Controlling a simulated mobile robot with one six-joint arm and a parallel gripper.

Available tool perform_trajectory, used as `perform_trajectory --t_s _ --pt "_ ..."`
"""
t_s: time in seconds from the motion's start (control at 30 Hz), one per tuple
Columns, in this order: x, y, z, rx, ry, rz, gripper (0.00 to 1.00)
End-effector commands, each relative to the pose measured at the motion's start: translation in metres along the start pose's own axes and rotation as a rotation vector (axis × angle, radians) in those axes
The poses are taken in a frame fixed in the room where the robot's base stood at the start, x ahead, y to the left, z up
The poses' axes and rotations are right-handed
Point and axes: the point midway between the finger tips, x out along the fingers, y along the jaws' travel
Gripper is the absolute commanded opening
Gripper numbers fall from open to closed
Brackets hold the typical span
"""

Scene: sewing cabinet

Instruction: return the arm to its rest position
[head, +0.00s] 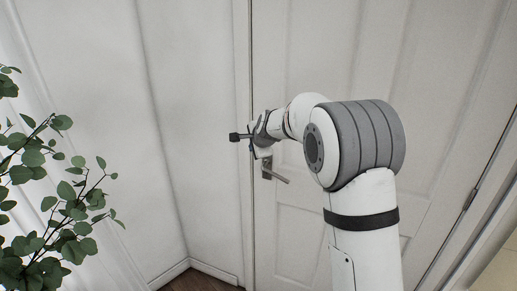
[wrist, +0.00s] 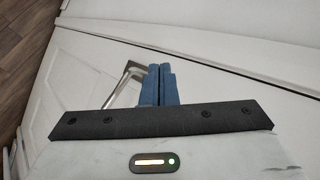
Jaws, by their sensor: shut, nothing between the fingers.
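The hall door (head: 300,65) is a white panelled door that fills the middle and right of the head view. Its lever handle (head: 275,176) is grey metal, near the door's left edge, partly hidden by my gripper. The handle also shows in the wrist view (wrist: 122,86), just left of my fingers. My gripper (wrist: 160,70) is shut and empty, its blue fingers side by side against the white door behind. In the head view it is beside the door's left edge, just above the handle. I cannot tell whether the fingers touch the door, or whether the door is fully closed.
A leafy plant (head: 50,200) stands at the left by a pale curtain. A white wall (head: 195,110) lies left of the door. A hinge (head: 470,198) shows on the door's right side. Dark wood floor (head: 190,283) shows at the bottom, with a lighter floor at the lower right.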

Motion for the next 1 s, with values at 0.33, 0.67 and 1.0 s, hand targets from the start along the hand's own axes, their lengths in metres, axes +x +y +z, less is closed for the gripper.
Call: perform_trajectory --t_s 0.33,0.67,1.0 --pt "-0.098 0.04 -0.011 -0.274 -0.004 0.096 0.0" --pt "-0.238 0.159 -0.016 -0.752 -0.064 0.295 0.0" --pt "-0.332 0.295 -0.006 -1.14 -0.183 0.481 0.0"
